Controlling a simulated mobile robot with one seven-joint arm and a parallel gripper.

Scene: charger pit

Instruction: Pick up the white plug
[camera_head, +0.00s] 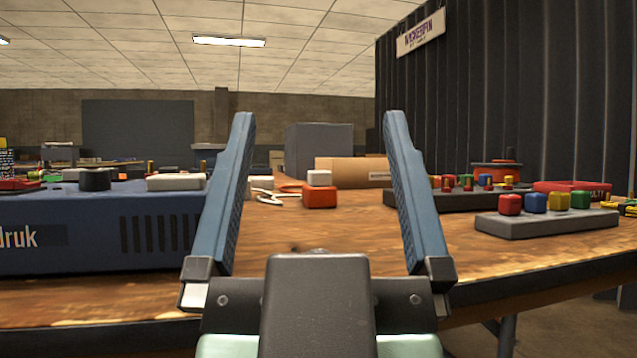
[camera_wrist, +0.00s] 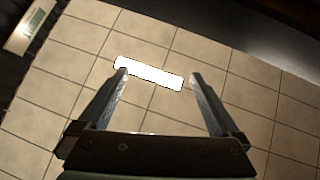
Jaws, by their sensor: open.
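My gripper (camera_head: 318,115) is open and empty, its two blue fingers raised and spread in front of the table. In the head view, a small white block (camera_head: 319,178) shows between the fingers, just above a red block (camera_head: 320,196) on the wooden table; it looks like the white plug, though I cannot be sure. I cannot tell whether it rests on the red block or stands behind it. Another whitish piece (camera_head: 262,182) lies to its left. In the wrist view, my gripper (camera_wrist: 159,75) frames only the ceiling and a bright lamp (camera_wrist: 148,73); no plug shows there.
A blue box (camera_head: 90,235) fills the table's left side. On the right, a grey board (camera_head: 545,224) holds several coloured blocks. A cardboard box (camera_head: 350,172) and a grey box (camera_head: 318,148) stand behind. The wooden tabletop (camera_head: 345,235) is bare in front of the red block.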

